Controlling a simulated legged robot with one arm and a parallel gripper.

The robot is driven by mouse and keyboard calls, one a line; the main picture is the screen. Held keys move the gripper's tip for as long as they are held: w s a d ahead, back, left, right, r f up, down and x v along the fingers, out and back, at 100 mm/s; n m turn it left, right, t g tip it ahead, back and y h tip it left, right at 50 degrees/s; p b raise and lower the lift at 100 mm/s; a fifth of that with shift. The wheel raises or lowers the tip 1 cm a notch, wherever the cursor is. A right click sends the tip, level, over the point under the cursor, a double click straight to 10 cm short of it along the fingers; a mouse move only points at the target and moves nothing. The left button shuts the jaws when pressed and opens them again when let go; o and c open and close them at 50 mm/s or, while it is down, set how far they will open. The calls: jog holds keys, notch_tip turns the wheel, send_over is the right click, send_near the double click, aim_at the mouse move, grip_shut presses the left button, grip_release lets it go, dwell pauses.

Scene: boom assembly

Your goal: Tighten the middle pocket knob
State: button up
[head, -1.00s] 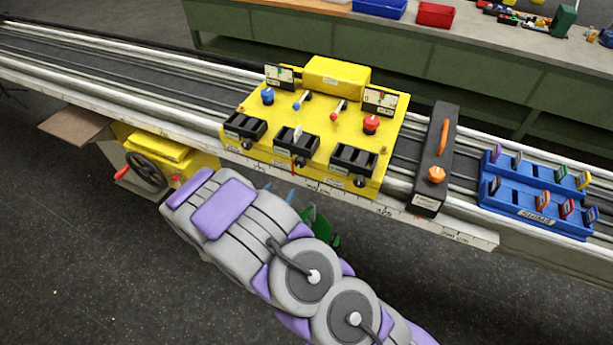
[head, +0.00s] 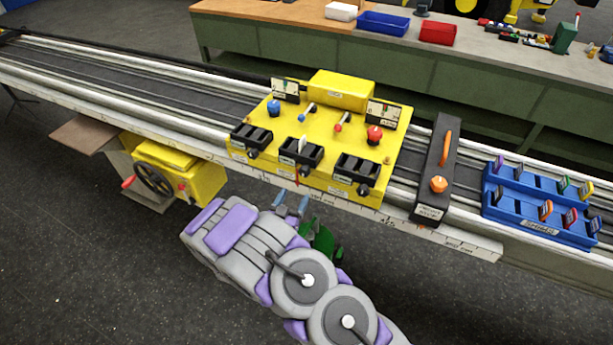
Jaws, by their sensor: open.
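The yellow fixture (head: 326,130) sits on the rail and has three black pockets along its front edge. My gripper (head: 291,201) shows blue-grey fingers, open and apart, just below the rail's front edge in the picture. It appears clear of the knob. My arm hides the rest of the gripper.
Dark knobs also sit below the left pocket (head: 251,153) and right pocket (head: 363,190). A black block with an orange handle (head: 446,148) and a blue rack (head: 522,227) stand to the right. A handwheel (head: 154,180) is at lower left.

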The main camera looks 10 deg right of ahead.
aim_at(303, 174)
jog(key=x, duration=0.5)
jog(key=b+x, duration=0.1)
jog(key=x, duration=0.3)
jog(key=shift+w+d+f, duration=0.1)
jog(key=shift+w+d, duration=0.05)
jog(key=shift+d, duration=0.35)
jog(key=shift+w+a, duration=0.1)
jog(key=shift+w, duration=0.2)
jog(key=shift+w+a+b, duration=0.15)
jog(key=shift+a, duration=0.3)
jog(key=shift+w+a+b, duration=0.15)
jog(key=shift+w+a, duration=0.05)
jog(key=shift+a, duration=0.25)
jog(key=shift+d, duration=1)
jog(key=shift+c, duration=1.2)
jog(key=c, duration=0.3)
jog(key=shift+a, duration=0.55)
jog(key=c, duration=0.5)
jog(key=shift+d, duration=0.15)
